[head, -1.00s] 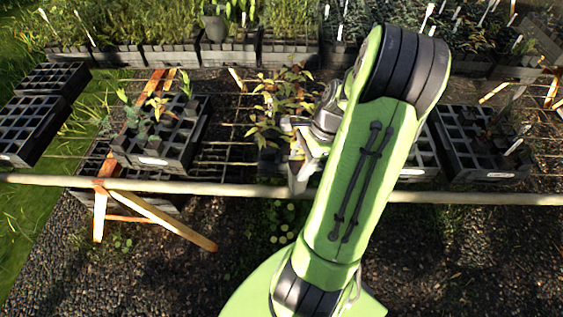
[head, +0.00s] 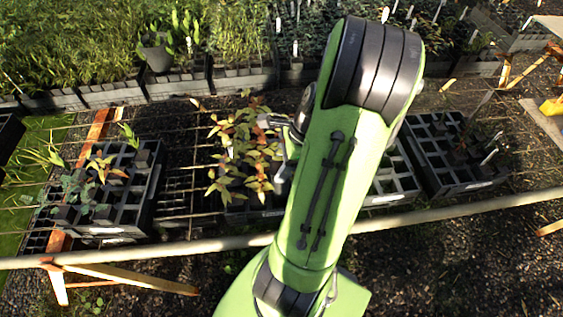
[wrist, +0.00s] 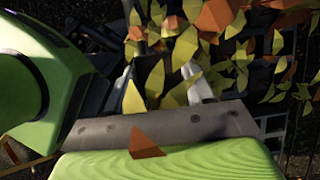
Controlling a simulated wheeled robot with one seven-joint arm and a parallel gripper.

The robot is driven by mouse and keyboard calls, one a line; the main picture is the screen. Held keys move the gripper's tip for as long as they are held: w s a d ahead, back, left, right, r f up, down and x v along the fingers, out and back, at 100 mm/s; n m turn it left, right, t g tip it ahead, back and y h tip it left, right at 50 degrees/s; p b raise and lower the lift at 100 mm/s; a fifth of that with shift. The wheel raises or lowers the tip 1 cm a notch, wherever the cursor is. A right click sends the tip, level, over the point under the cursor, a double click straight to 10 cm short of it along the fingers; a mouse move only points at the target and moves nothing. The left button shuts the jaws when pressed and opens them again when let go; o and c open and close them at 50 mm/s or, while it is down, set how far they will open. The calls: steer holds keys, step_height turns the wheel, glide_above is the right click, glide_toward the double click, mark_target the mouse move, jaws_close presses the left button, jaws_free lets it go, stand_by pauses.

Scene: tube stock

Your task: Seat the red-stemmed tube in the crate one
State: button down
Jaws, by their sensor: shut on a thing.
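My gripper (head: 283,166) is partly hidden behind my green arm in the head view. It is beside plants with yellow-green and orange-red leaves (head: 245,150) over a dark crate (head: 240,212). In the wrist view its grey fingers (wrist: 165,88) are shut among such leaves (wrist: 185,45). They hold a leafy plant tube whose body and stem are hidden, so I cannot tell its stem colour. A black crate (head: 153,200) with several plants and empty cells stands at left. I can read no crate number.
Right of my arm are a partly hidden crate (head: 395,178) and another dark crate (head: 460,185) with a few plants. A pale rail (head: 450,214) runs along the near side. Dense potted plants (head: 230,40) line the back.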

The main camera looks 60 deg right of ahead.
steer(key=shift+s+a+f+b, duration=0.1)
steer(key=shift+s+a+b, duration=0.2)
steer(key=shift+s+a, duration=0.05)
steer(key=shift+f, duration=0.25)
steer(key=shift+w+d+f+b, duration=0.15)
steer(key=shift+f+b, duration=0.35)
steer(key=shift+b, duration=0.25)
steer(key=shift+f+b, duration=0.3)
steer(key=shift+f, duration=0.2)
